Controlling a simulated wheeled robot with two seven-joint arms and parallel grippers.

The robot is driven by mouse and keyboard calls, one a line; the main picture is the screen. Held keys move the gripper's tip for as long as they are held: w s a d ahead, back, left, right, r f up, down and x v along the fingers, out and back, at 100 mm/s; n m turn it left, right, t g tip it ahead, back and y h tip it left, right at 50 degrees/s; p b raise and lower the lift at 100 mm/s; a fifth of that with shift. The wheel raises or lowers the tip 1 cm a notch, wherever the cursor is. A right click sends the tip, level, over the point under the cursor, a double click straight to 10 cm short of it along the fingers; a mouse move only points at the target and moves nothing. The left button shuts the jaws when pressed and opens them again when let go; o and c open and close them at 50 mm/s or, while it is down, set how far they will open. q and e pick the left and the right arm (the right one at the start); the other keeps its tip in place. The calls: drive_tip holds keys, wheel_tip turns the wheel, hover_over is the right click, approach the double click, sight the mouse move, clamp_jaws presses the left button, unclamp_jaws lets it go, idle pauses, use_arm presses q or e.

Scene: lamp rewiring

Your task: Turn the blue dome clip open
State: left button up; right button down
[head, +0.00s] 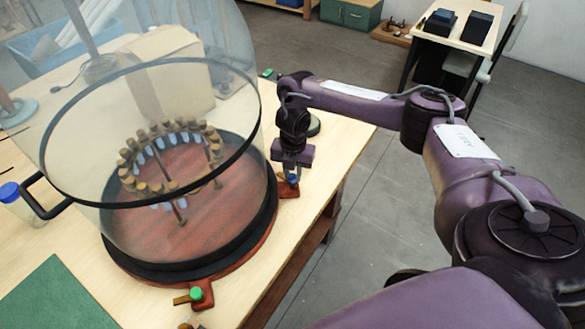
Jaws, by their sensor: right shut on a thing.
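A large clear dome (100,190) stands on a dark-rimmed round red-brown base (140,269) on the table. A ring of small brown and pale blue pieces (165,150) stands inside it. The blue dome clip (292,179) is on the base's right edge, partly hidden by my right gripper. My right gripper (292,170) points down from above and is shut on the blue clip. I cannot tell how far the clip is turned. A second clip with a green knob (196,294) sits at the base's front edge. My left gripper is out of view.
The light wooden table (268,265) has its right edge just beyond the blue clip. A green mat (58,298) lies front left. A blue-capped jar (10,192) and the dome's black handle (42,208) are at the left. A grey-green disc (314,127) lies behind the gripper.

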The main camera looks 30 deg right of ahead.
drive_tip(key=m+p, duration=0.3)
drive_tip(key=m, duration=0.2)
drive_tip(key=shift+r, duration=0.2)
drive_tip(key=shift+f+m+p, duration=0.1)
drive_tip(key=shift+m+p, duration=0.8)
drive_tip(key=shift+m, duration=0.9)
drive_tip(key=c, duration=1.2)
unclamp_jaws()
drive_tip(key=shift+s, duration=0.1)
drive_tip(key=shift+c, duration=0.2)
